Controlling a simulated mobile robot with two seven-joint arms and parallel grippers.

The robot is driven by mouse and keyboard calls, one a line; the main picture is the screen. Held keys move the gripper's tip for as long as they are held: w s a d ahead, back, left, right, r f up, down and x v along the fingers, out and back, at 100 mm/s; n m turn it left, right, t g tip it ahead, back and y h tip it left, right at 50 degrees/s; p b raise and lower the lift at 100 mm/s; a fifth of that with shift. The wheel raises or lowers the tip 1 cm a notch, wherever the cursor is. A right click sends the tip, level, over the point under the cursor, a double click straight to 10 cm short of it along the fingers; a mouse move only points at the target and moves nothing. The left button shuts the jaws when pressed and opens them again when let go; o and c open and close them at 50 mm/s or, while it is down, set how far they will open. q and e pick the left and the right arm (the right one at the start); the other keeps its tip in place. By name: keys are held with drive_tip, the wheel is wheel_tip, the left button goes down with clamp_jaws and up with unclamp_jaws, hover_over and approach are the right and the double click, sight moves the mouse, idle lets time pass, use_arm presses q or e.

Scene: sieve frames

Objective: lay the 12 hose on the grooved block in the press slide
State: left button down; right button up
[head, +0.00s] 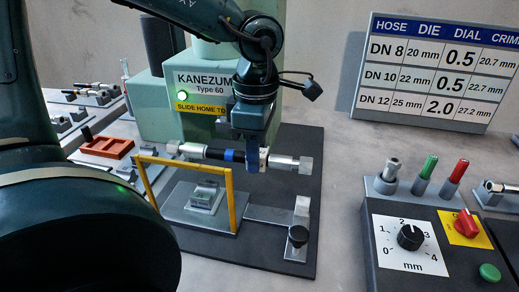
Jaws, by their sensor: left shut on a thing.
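The hose (214,154) is dark, with a blue band and pale metal fittings at both ends. It lies roughly level, left to right. My left gripper (251,156) points down and is shut on it near the blue band. The grooved block (207,195) is grey metal and sits on the press slide (176,208), below the hose and a little to its left in the picture. The hose is apart from the block, held above it. A yellow frame (189,164) stands around the slide; its top bar passes just below the hose. My right gripper is out of view.
A black knob (298,236) is at the base plate's front right. A control box with a dial (410,237) stands right, below a die chart (437,75). An orange tray (107,146) lies left.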

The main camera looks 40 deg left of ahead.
use_arm(q)
drive_tip(key=shift+d+f+b, duration=0.15)
drive_tip(key=shift+b, duration=0.3)
drive_tip(key=shift+w+f+b, duration=0.1)
drive_tip(key=shift+f+b, duration=1.15)
wheel_tip(320, 180, down, 3)
drive_tip(key=b, duration=0.3)
drive_tip(key=shift+f, duration=0.15)
drive_tip(key=shift+f+b, duration=0.4)
drive_tip(key=shift+b, duration=0.15)
drive_tip(key=shift+f+b, duration=0.7)
drive_tip(key=shift+b, duration=0.1)
drive_tip(key=shift+f, duration=0.15)
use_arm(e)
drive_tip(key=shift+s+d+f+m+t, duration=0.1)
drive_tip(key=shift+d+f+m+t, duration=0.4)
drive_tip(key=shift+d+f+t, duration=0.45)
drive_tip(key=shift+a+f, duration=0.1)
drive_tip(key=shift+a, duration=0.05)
